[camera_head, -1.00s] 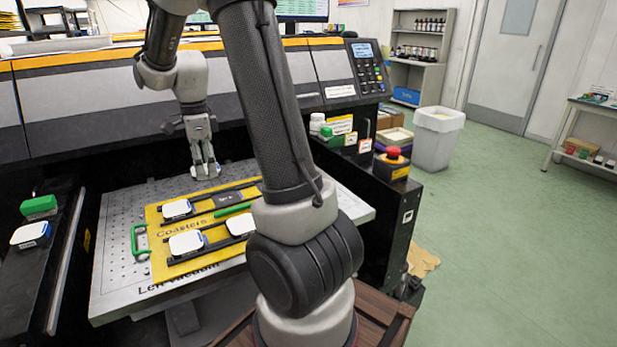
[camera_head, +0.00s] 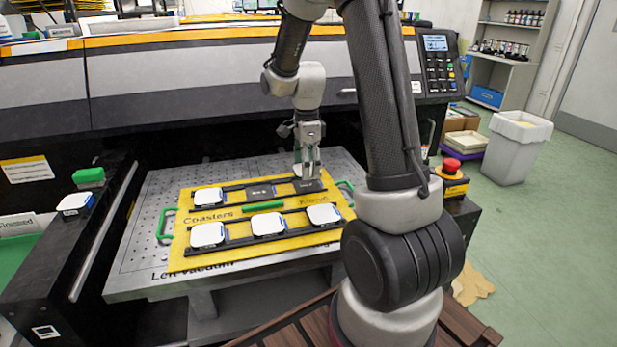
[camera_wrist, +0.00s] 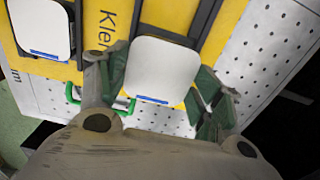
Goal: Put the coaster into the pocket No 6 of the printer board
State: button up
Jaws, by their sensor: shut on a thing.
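My gripper (camera_head: 308,174) is over the back right part of the yellow printer board (camera_head: 188,262). In the wrist view my gripper (camera_wrist: 160,75) is shut on a white coaster (camera_wrist: 155,68) with a blue edge, one dark green finger on each side. The coaster looks larger than the one on the board at left, so nearer to the camera; its exact height is unclear. In the head view it is mostly hidden by the fingers. A dark pocket (camera_head: 308,187) shows just in front of the gripper; its number is unreadable. Another empty dark pocket (camera_head: 261,192) lies left of it.
Coasters sit in the front row (camera_head: 208,235) and at the back left (camera_head: 207,198). A green bar (camera_head: 263,207) lies between the rows. Green handles (camera_head: 166,224) flank the board. Another coaster (camera_head: 75,204) and green block (camera_head: 88,177) rest on the left ledge.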

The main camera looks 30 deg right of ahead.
jog(key=shift+f, duration=1.9)
jog(key=o, duration=1.1)
jog(key=shift+f, duration=0.1)
notch_tip(320, 180, up, 12)
jog(key=shift+f, duration=0.1)
jog(key=s+a+r+n+t, duration=0.2)
jog(key=s+a+r+n, duration=0.1)
jog(key=s+r+n, duration=0.8)
jog(key=s+n, duration=0.3)
jog(key=s, duration=0.1)
jog(key=s+a+f+n+t, duration=0.1)
jog(key=s+n, duration=0.2)
jog(key=s, duration=0.1)
jog(key=s+a+n+t, duration=0.1)
jog(key=s+n, duration=0.3)
jog(key=shift+s+a+f, duration=0.1)
jog(key=shift+s+f, duration=0.1)
jog(key=shift+s, duration=0.15)
